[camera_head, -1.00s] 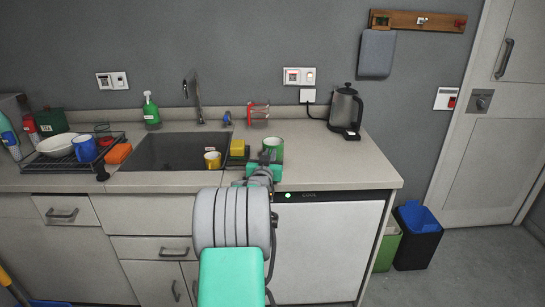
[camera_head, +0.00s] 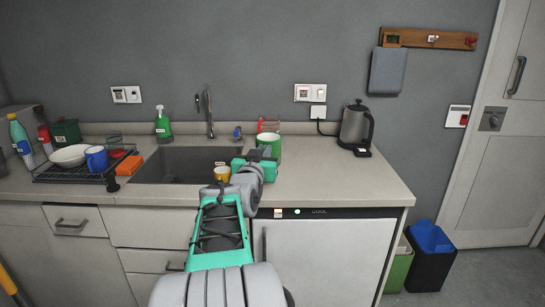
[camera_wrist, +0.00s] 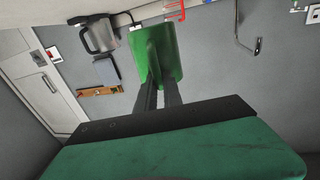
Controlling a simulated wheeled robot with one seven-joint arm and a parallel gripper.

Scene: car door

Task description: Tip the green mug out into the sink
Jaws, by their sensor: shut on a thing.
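The green mug (camera_head: 271,145) is upright in the head view, its pale inside showing at the top. My gripper (camera_head: 264,160) is shut on it, and the mug looks lifted a little above the counter, right of the sink. In the wrist view, turned upside down, the two dark fingers (camera_wrist: 158,92) meet the mug (camera_wrist: 165,45); its opening and contents are hidden there. The sink (camera_head: 178,166) is a dark basin left of my gripper, with a tap (camera_head: 209,112) behind it.
A yellow mug (camera_head: 221,173) stands at the sink's front right, close to my arm. A red wire holder (camera_head: 268,124) is behind the green mug. A dish rack (camera_head: 90,172) stands left of the sink. The kettle (camera_head: 356,127) is at right, with clear counter before it.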

